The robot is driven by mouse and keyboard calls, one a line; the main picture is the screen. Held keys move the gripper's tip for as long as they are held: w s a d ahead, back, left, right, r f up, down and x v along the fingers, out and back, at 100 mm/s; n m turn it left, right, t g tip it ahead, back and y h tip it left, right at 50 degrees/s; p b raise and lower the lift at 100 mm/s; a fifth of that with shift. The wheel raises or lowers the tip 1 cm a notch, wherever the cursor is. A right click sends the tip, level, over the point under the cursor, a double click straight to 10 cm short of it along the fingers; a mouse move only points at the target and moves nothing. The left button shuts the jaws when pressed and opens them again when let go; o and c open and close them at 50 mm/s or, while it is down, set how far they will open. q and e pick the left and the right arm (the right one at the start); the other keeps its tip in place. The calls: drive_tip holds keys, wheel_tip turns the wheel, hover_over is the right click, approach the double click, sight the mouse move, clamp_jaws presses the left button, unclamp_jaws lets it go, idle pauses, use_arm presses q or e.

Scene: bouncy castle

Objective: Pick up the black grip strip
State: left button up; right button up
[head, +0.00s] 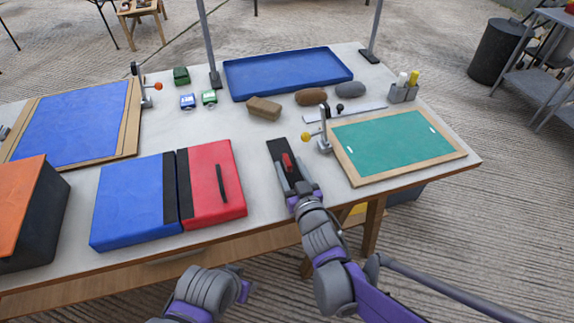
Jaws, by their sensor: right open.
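A flat black strip (277,149) lies on the grey table between the red pad and the green board, with a small red piece (287,162) on it. My right gripper (298,178) is open at the near end of this strip, its fingers by the red piece; contact cannot be told. A narrower black strip (221,183) lies on the red pad (205,196), left of my right gripper. Black bands (170,187) also run along the seam of the blue and red pads. My left arm shows at the bottom, but its fingers do not.
The blue pad (125,200) adjoins the red pad. The wood-framed green board (357,177) lies right of my right gripper, with a yellow-knobbed clamp (324,130) on its edge. A tan block (264,108) and blue tray (240,92) are farther back. An orange-topped box (45,225) stands left.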

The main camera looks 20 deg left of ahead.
drive_tip(key=shift+w+a, duration=0.15)
drive_tip(key=shift+w, duration=0.1)
clamp_jaws()
idle(0.5)
